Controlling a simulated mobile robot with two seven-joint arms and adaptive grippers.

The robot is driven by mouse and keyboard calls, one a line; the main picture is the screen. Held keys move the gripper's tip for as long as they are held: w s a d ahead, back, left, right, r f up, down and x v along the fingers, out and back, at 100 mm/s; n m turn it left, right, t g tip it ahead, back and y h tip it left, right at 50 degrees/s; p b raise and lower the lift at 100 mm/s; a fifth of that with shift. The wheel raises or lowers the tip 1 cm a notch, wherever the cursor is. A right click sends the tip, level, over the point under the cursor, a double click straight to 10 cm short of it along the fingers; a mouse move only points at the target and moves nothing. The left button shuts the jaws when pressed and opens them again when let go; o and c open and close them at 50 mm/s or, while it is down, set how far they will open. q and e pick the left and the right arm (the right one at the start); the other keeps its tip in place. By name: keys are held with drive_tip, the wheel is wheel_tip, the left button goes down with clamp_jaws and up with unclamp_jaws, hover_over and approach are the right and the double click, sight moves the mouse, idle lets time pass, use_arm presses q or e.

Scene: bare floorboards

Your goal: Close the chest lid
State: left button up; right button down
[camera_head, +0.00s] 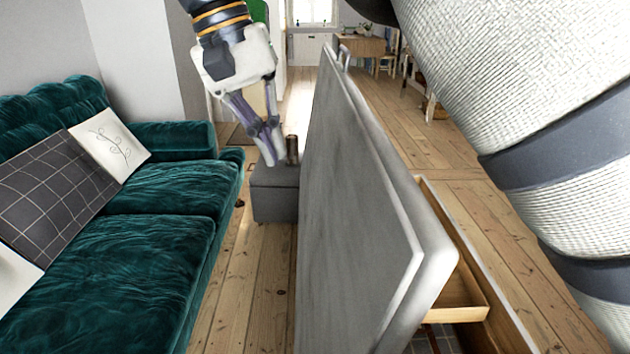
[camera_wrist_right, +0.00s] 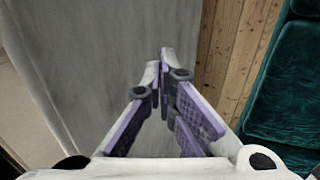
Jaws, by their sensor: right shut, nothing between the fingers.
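My left gripper is not in view.
A green velvet sofa (camera_head: 150,240) with cushions stands at the left. A grey ottoman (camera_head: 273,195) is behind the gripper, with a small dark brown object (camera_head: 291,149) above it. Bare floorboards lie between sofa and lid. My arm fills the upper right.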

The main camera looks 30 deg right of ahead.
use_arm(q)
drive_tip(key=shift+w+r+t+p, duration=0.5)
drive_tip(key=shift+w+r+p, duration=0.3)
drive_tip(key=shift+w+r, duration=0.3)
use_arm(e)
drive_tip(key=s+d+f, duration=0.2)
drive_tip(key=d+f, duration=0.3)
drive_tip(key=f, duration=0.3)
drive_tip(key=shift+s+d, duration=0.35)
drive_tip(key=shift+s, duration=0.05)
